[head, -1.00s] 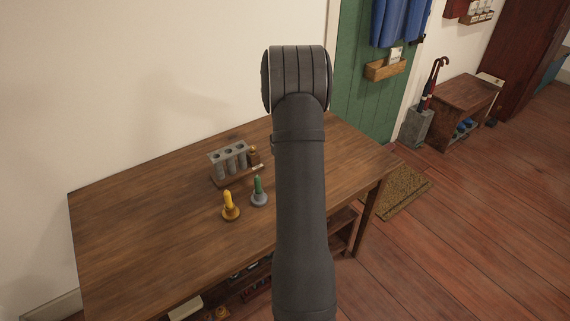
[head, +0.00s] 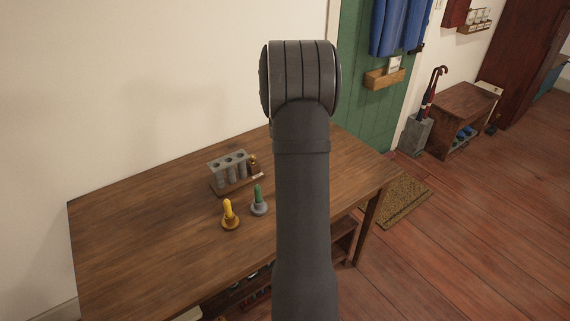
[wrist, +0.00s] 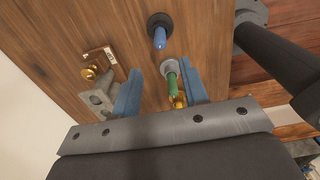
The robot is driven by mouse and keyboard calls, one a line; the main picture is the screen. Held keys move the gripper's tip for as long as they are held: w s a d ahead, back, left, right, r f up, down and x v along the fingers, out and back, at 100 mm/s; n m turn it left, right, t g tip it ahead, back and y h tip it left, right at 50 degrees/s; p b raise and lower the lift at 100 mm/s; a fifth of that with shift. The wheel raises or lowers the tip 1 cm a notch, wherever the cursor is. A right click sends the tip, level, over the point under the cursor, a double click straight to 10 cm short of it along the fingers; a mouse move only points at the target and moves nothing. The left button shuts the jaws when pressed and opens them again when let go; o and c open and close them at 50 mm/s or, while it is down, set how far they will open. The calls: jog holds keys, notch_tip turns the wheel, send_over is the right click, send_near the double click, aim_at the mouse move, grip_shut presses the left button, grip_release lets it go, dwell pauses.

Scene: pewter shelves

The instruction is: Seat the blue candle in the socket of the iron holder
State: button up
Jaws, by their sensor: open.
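The blue candle (wrist: 159,38) stands in a round dark holder (wrist: 157,20), which looks like the iron holder, at the top middle of the wrist view. It appears upright in the socket; how deep it sits I cannot tell. Both are hidden behind my arm in the head view. My gripper (wrist: 161,68) is open, with its two blue fingers apart and nothing held. The blue candle lies beyond the fingertips in the wrist view. My gripper is hidden in the head view.
A green candle (head: 258,193) in a grey holder and a yellow candle (head: 228,210) in a brass holder stand close by on the wooden table (head: 140,240). A grey rack (head: 229,168) with holes stands behind them. The table's left part is clear.

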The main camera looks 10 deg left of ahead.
notch_tip(320, 180, up, 3)
jog(key=shift+f, duration=0.2)
notch_tip(320, 180, down, 12)
jog(key=shift+f, duration=0.1)
jog(key=shift+w+r, duration=0.1)
jog(key=shift+r, duration=1.7)
